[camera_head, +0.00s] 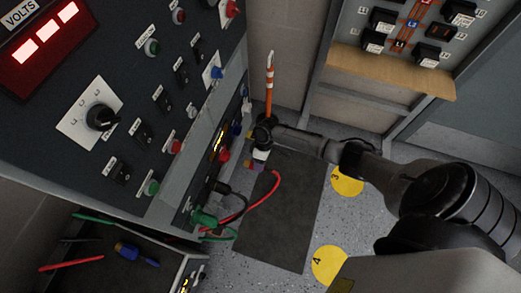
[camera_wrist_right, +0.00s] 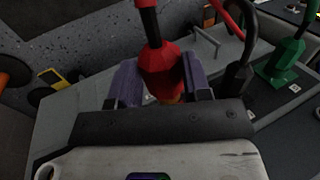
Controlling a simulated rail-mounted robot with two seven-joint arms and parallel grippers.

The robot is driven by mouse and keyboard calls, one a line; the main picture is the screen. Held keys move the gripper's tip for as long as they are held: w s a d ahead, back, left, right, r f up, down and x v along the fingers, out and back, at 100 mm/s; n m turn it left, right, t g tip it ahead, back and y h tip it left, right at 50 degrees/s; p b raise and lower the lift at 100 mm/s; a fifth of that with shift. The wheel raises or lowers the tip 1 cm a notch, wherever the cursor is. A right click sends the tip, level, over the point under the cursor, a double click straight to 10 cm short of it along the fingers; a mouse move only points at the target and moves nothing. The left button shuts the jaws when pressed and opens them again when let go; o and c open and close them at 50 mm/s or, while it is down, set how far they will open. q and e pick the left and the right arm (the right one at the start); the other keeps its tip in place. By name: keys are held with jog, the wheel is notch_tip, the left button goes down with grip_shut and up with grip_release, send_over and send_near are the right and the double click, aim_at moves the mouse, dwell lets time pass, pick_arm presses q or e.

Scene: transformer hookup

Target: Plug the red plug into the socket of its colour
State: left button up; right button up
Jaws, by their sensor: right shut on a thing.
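My right gripper (camera_head: 259,165) reaches in from the right and is beside the lower edge of the control panel, above the dark floor mat. In the right wrist view its two purple fingers (camera_wrist_right: 160,85) are shut on the red plug (camera_wrist_right: 160,65), which has a black sleeve at its cable end. The plug's front end is mostly hidden between the fingers and behind the gripper body. I cannot tell whether it touches a socket. A red part (camera_head: 224,155) shows on the panel's lower strip; whether it is the red socket is unclear. My left gripper is out of view.
A green plug (camera_head: 204,218) and a black plug (camera_head: 215,187) sit at the panel's lower strip, with a red cable (camera_head: 265,197) looping beside them. An orange-and-white post (camera_head: 269,85) stands behind my gripper. An open drawer with tools (camera_head: 130,250) is at lower left.

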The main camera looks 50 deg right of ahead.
aim_at(246, 160)
jog(key=shift+r+p, duration=0.15)
jog(key=shift+p, duration=0.4)
jog(key=shift+w+a+f+b, duration=0.1)
jog(key=shift+w+f+b, duration=0.1)
jog(key=shift+b, duration=0.1)
jog(key=shift+w+a, duration=0.15)
jog(key=shift+w, duration=0.25)
jog(key=shift+w+a+b, duration=0.2)
jog(key=shift+w+b, duration=0.05)
jog(key=shift+w, duration=0.3)
jog(key=shift+w+a+b, duration=0.2)
jog(key=shift+w+b, duration=0.05)
jog(key=shift+w, duration=0.3)
jog(key=shift+w+a+b, duration=0.2)
jog(key=shift+w, duration=0.3)
jog(key=shift+w+a+b, duration=0.15)
jog(key=shift+w+b, duration=0.05)
jog(key=shift+w, duration=0.35)
jog(key=shift+r, duration=0.1)
